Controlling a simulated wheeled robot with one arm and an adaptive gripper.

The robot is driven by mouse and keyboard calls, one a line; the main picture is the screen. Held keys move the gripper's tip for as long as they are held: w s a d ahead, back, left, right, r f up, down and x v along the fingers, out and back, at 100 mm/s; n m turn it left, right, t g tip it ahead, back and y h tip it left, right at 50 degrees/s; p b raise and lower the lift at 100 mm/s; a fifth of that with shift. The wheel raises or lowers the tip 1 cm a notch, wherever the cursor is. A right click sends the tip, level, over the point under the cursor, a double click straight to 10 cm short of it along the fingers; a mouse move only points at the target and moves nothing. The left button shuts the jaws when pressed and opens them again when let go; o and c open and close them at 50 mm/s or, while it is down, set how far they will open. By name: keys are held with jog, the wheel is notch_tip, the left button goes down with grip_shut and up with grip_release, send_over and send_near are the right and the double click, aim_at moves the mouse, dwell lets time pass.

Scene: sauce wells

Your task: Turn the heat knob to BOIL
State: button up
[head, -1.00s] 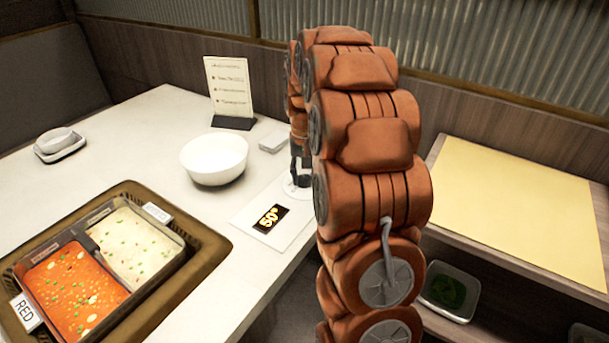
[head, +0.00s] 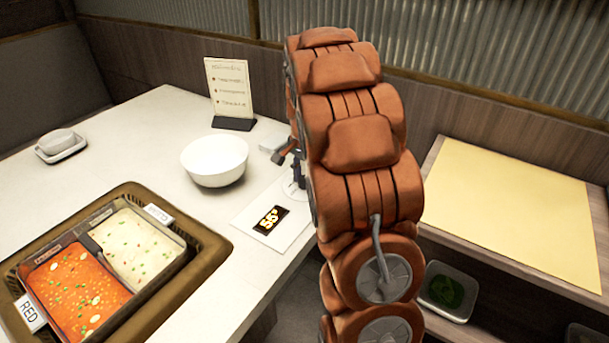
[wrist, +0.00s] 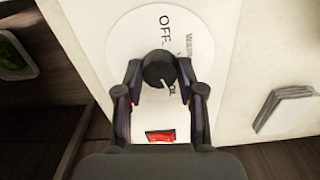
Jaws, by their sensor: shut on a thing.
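The black heat knob (wrist: 157,68) sits on a round white dial (wrist: 125,50) in the wrist view. Its white pointer line aims down and slightly right, towards a partly hidden label ending in "OIL" (wrist: 181,101). "OFF" is printed above the knob and another label, partly readable, lies at upper right. My gripper (wrist: 159,73) is shut on the knob, one finger on each side. In the head view my gripper (head: 297,175) is small at the dial, and my arm hides much of that area.
A white bowl (head: 214,160), a menu card (head: 230,90) and a two-part soup pot (head: 105,265) stand on the table. A red switch (wrist: 161,136) shows between my fingers.

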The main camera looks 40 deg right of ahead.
aim_at(304, 179)
dwell(0.4)
jog(key=o, duration=1.1)
jog(key=shift+o, duration=0.2)
notch_tip(304, 179, up, 12)
jog(key=shift+a, duration=0.1)
dwell(0.4)
